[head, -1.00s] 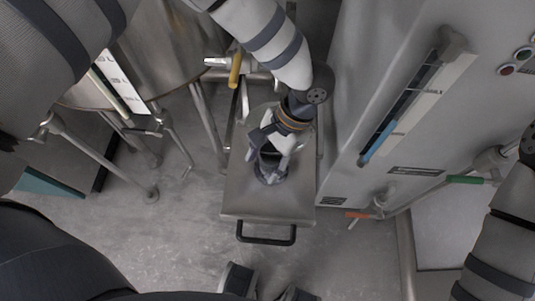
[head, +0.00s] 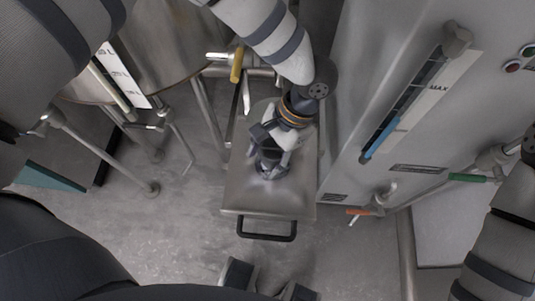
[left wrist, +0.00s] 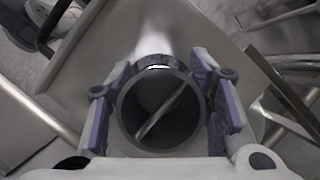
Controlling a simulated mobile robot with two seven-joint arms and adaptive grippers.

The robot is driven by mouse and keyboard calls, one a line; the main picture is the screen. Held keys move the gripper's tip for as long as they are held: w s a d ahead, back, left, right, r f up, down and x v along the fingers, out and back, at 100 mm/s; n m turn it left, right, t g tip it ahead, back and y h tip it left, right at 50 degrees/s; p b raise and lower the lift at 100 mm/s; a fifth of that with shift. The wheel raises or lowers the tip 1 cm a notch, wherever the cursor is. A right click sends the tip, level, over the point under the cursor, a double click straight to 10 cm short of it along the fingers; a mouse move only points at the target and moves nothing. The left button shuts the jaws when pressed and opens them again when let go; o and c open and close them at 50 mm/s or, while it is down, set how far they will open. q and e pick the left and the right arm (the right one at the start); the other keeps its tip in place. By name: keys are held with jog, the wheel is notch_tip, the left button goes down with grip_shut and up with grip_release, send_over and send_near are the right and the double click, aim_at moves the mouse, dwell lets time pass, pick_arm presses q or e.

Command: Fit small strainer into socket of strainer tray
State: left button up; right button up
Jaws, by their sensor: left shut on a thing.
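The small strainer (left wrist: 158,105) is a dark round cup with a thick rim, seen from above in the left wrist view. A light diagonal bar shows inside it. My left gripper (head: 271,163) is shut on it, with a purple-padded finger on each side. The strainer tray (head: 245,200) is a flat metal plate with a dark handle at its near end. The gripper and strainer are low over the middle of the tray. The socket is hidden under them, so I cannot tell how far the strainer sits in it. My right gripper is not in view.
A grey machine cabinet (head: 365,85) with a gauge stands close on the right. A steel tank (head: 165,40) on legs, with a yellow-handled valve (head: 237,66), stands at the upper left. Orange and green-handled valves (head: 360,212) stick out at the right. The near part of the tray is clear.

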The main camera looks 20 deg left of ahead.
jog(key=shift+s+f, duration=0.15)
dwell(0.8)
pick_arm(q)
jog(key=shift+f+b, duration=0.2)
jog(key=shift+b, duration=0.1)
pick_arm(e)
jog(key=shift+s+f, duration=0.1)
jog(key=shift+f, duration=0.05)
pick_arm(q)
jog(key=shift+f, duration=0.35)
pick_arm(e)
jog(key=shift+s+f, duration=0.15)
pick_arm(q)
jog(key=shift+f+b, duration=0.3)
jog(key=shift+b, duration=0.05)
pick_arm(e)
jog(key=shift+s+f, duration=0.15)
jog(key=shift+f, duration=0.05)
pick_arm(q)
jog(key=o, duration=1.4)
jog(key=shift+c, duration=0.2)
jog(key=v, duration=1.2)
